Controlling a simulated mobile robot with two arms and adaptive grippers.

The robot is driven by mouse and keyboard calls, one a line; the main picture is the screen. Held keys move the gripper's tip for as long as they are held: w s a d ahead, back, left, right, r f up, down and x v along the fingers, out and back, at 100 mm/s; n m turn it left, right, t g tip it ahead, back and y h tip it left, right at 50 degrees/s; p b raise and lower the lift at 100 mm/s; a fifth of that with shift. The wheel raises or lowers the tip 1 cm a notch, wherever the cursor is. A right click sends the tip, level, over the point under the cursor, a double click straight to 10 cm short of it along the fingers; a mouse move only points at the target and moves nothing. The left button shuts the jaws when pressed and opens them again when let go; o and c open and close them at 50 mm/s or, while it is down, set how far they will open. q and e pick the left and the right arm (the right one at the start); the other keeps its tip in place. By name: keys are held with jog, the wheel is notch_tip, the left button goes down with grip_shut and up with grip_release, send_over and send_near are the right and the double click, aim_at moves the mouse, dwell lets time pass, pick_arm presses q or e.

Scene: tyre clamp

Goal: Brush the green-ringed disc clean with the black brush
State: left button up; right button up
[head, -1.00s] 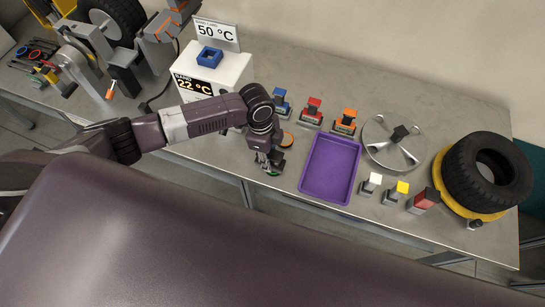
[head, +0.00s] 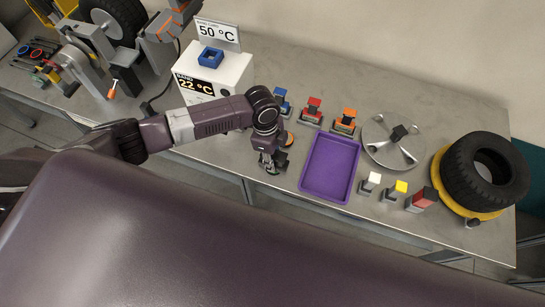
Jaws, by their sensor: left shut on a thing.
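My left gripper (head: 268,162) points down low over the bench, just left of the purple tray. It is shut on a small dark thing (head: 283,159), which looks like the black brush; its shape is mostly hidden by the fingers. A small round orange-brown thing (head: 288,139) shows just behind the gripper, partly covered by my wrist. My right gripper is not in view.
The purple tray (head: 304,186) is empty. Blue (head: 282,97), red (head: 313,106) and orange (head: 346,117) handled blocks stand behind it. A metal disc (head: 376,150) and a tyre (head: 485,172) stand right. A white box (head: 233,76) stands behind my arm.

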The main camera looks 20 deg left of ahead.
pick_arm(q)
notch_tip(320, 180, up, 3)
jog(key=p, duration=0.2)
jog(key=shift+w+d+f+p, duration=0.1)
jog(key=shift+f+p, duration=0.05)
jog(key=shift+p, duration=0.15)
jog(key=shift+b, duration=0.3)
jog(key=shift+r, duration=1.65)
